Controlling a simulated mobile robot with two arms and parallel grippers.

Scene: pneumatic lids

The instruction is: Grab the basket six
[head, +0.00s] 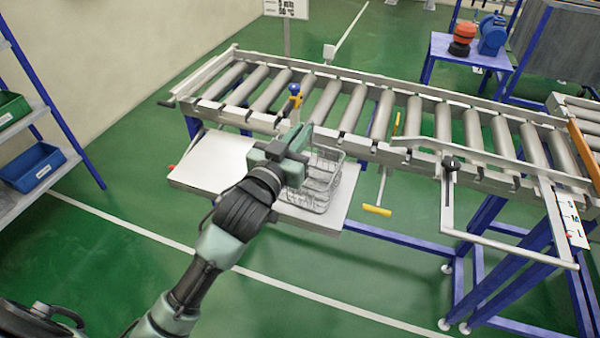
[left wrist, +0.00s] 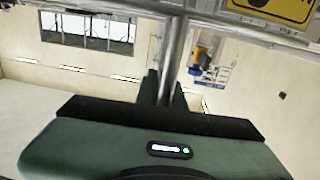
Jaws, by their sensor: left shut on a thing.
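A wire basket (head: 322,188) stands on the pale low shelf (head: 212,160) at the front of the roller conveyor. My left gripper (head: 298,142) is at the basket's upper left side and covers part of it. It is shut on the basket. In the left wrist view, a grey metal bar (left wrist: 174,50) runs down between the dark fingers of my left gripper (left wrist: 165,92). The exact grip point is hidden in the head view. No number on the basket can be read. My right gripper is not in view.
The roller conveyor (head: 345,135) runs just behind the basket. A blue-and-yellow fitting (head: 294,92) stands on its front rail, close to my gripper. A yellow-handled bar (head: 377,210) is right of the shelf. Green floor is open in front.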

